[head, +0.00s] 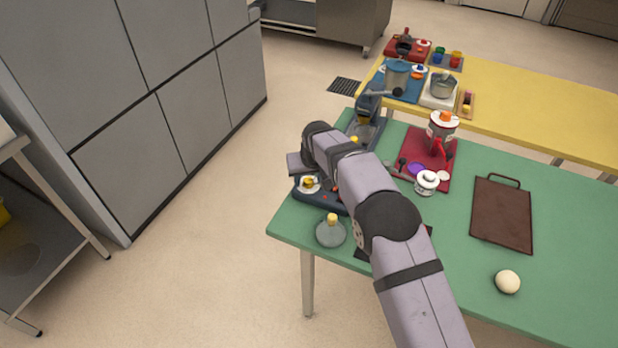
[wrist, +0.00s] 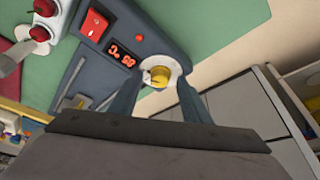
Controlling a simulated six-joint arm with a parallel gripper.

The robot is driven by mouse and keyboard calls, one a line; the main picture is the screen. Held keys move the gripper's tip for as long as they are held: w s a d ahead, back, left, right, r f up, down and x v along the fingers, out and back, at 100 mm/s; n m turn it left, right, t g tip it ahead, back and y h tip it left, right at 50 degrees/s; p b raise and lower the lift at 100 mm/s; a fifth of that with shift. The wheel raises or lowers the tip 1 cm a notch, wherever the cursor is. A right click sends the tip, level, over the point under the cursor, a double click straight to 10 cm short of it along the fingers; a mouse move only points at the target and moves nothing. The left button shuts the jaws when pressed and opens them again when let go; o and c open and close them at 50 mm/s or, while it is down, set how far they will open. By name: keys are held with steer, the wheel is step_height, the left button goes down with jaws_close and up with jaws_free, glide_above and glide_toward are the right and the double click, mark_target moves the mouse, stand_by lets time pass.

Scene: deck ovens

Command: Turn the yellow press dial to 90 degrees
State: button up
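The yellow dial (wrist: 159,76) sits on a white round base on the dark blue-grey press panel (wrist: 150,38). In the head view the dial (head: 309,182) shows at the left end of the press (head: 322,200), on the green table. My gripper (wrist: 158,88) is over the panel, with one finger on each side of the dial. The fingers are apart, with the dial between them; whether they touch it is unclear. A red digital display (wrist: 121,55) beside the dial is lit, its digits hard to read. In the head view my arm hides part of the press.
A red switch (wrist: 93,25) and small red button (wrist: 139,37) are on the panel. A glass flask (head: 331,234) with a yellow stopper stands nearby. A red tray (head: 411,145), brown board (head: 502,215) and pale ball (head: 507,282) lie to the right.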

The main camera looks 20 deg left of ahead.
steer(key=b+v, duration=0.2)
steer(key=v, duration=0.5)
stand_by(0.5)
steer(key=shift+d+r, duration=0.1)
